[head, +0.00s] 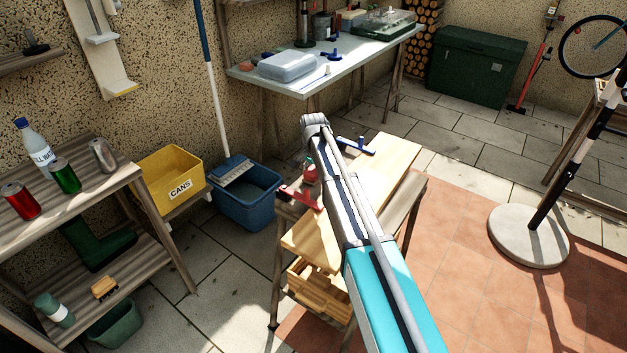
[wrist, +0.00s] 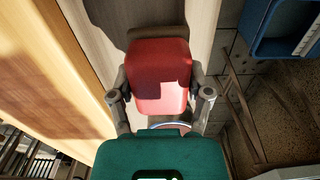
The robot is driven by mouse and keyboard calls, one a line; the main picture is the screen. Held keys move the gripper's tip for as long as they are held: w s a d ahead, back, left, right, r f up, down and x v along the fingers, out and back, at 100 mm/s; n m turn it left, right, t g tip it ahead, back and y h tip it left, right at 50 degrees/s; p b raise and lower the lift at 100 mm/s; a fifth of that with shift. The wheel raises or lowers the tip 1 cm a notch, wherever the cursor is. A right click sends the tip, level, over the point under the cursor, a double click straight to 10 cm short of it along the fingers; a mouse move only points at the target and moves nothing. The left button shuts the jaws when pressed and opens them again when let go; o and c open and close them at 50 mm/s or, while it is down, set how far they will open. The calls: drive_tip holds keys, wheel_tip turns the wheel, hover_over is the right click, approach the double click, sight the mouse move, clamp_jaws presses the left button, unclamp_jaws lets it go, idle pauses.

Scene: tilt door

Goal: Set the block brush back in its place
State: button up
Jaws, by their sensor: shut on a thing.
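My gripper (wrist: 161,92) is shut on a red rounded block (wrist: 160,70), with a finger on each side. In the head view my gripper (head: 310,171) is small and partly hidden by my arm, at the left edge of the workbench (head: 395,160). The place of the brush cannot be told from these views.
A red clamp-like tool (head: 300,196) and a blue tool (head: 355,146) are at the workbench. A blue bin (head: 248,210) and a yellow cans box (head: 170,180) stand left. A shelf (head: 110,210) holds cans, a bottle and a small wooden block (head: 104,287).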

drive_tip(key=shift+f+b, duration=0.4)
drive_tip(key=o, duration=1.2)
drive_tip(key=shift+c, duration=0.2)
drive_tip(key=shift+r, duration=0.2)
wheel_tip(320, 180, up, 9)
drive_tip(key=p, duration=0.9)
drive_tip(key=s+d+r+p, duration=0.2)
drive_tip(key=s+d, duration=1.2)
drive_tip(key=s, duration=0.1)
drive_tip(key=shift+d+r+p, duration=0.15)
drive_tip(key=shift+d+p, duration=0.2)
drive_tip(key=shift+d, duration=0.05)
